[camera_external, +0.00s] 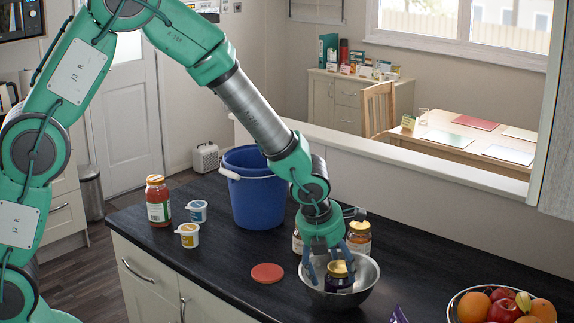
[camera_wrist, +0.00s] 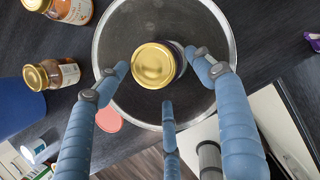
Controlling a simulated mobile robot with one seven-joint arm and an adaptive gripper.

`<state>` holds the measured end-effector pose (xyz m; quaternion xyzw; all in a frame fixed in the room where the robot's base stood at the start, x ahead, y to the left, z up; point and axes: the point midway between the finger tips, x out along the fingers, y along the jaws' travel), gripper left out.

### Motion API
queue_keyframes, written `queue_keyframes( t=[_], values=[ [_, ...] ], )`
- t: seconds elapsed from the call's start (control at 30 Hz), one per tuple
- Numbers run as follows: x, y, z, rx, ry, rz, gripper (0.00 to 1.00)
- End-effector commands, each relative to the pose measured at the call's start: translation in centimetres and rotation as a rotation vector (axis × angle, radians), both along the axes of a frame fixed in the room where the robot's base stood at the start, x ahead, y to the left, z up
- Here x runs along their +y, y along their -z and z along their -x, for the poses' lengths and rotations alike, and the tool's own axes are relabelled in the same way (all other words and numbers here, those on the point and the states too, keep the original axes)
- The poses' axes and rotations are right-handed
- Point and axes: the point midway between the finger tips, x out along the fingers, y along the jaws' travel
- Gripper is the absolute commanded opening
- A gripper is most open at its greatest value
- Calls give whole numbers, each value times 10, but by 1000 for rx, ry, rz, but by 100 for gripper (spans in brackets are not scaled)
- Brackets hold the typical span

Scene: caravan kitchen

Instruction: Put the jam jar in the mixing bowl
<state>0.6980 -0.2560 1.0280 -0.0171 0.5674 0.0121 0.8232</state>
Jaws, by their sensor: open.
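The jam jar (camera_external: 339,284), dark with a gold lid, is inside the metal mixing bowl (camera_external: 369,285) on the dark worktop. In the wrist view the round lid of the jam jar (camera_wrist: 153,65) faces the camera, and the bowl (camera_wrist: 214,30) surrounds it. My gripper (camera_external: 329,277) is over the bowl with its fingertips down around the jar. In the wrist view its blue fingers (camera_wrist: 163,77) are spread, with gaps beside the lid. The jar's base is hidden by the bowl wall in the external view.
Two gold-lidded jars (camera_external: 359,238) (camera_external: 297,243) stand behind the bowl, close to my gripper. A blue bucket (camera_external: 257,198) is behind left. A red-brown disc (camera_external: 267,273) lies left of the bowl. A fruit bowl (camera_external: 455,308) is at right. A red jar (camera_external: 158,203) and two small tubs (camera_external: 188,236) (camera_external: 197,211) stand far left.

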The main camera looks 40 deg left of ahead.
Motion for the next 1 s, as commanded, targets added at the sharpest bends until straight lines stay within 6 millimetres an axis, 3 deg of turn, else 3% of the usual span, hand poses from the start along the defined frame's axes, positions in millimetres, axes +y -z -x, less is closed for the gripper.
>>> queue_keyframes(
  t=[0.2, 0.4, 1.0],
  values=[
    [0, -35, 12, -2, 0, 1, 68],
    [0, -55, 21, 0, 1, 0, 68],
    [0, -64, 25, 0, 1, 0, 68]
  ],
)
